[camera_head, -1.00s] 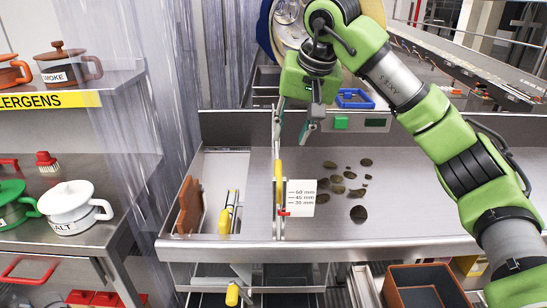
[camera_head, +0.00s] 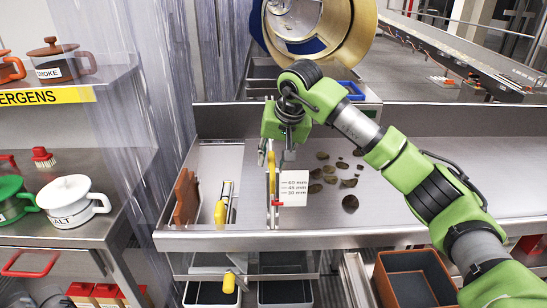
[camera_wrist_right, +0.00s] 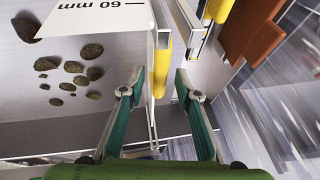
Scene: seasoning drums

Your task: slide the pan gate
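The pan gate (camera_head: 272,205) is a thin upright plate across the steel pan, with a yellow grip (camera_head: 271,162) at its upper edge. A white card with 60, 45 and 30 mm marks (camera_head: 293,187) stands beside it, with a red pointer (camera_head: 278,204). My right gripper (camera_head: 276,160) is over the top of the gate. In the right wrist view my right gripper (camera_wrist_right: 160,75) is open, its green-padded fingers either side of the gate's line, with the yellow grip (camera_wrist_right: 162,68) between or just beyond the tips. Contact is unclear. My left gripper is out of view.
Several dark lumps (camera_head: 350,203) lie on the pan (camera_head: 400,215) right of the gate. Left of it are a second yellow-handled part (camera_head: 221,211) and a brown block (camera_head: 186,198). A shelf with lidded pots (camera_head: 67,202) stands at far left.

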